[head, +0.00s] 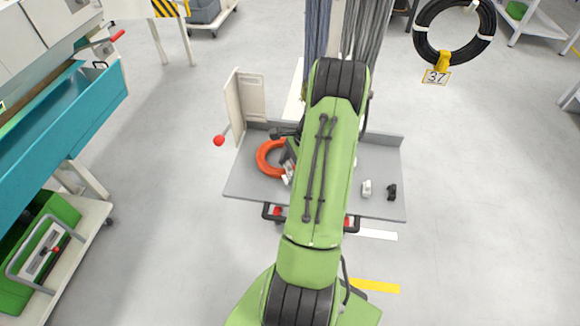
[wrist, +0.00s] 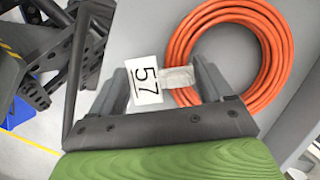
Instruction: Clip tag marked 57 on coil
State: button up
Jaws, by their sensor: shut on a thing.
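The orange coil (head: 264,162) lies on a grey bench top. In the wrist view the orange coil (wrist: 272,45) fills the upper right as a ring of several turns. My gripper (wrist: 162,80) is shut on the tag's pale grey clip (wrist: 178,77). The white tag marked 57 (wrist: 146,86) sticks out to the left of the clip, by the left finger. The clip overlaps the coil's left side in this view; I cannot tell whether it touches or grips the coil. In the head view my gripper (head: 287,170) is at the coil's right side, partly hidden by my arm.
A white clip (head: 366,187) and a black clip (head: 392,192) stand on the bench top (head: 385,155) to the right. An upright beige panel (head: 250,97) stands at its back left. A black coil (head: 424,45) with a tag marked 37 (head: 436,77) hangs at upper right.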

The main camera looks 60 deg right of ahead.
jog(key=shift+s+a+f, duration=0.1)
jog(key=shift+f, duration=0.3)
jog(key=shift+c, duration=0.4)
jog(key=o, duration=1)
jog(key=shift+c, duration=0.2)
notch_tip(320, 180, up, 7)
jog(key=p, duration=0.6)
jog(key=shift+r+p, duration=0.2)
jog(key=shift+p, duration=0.2)
jog(key=shift+f, duration=0.1)
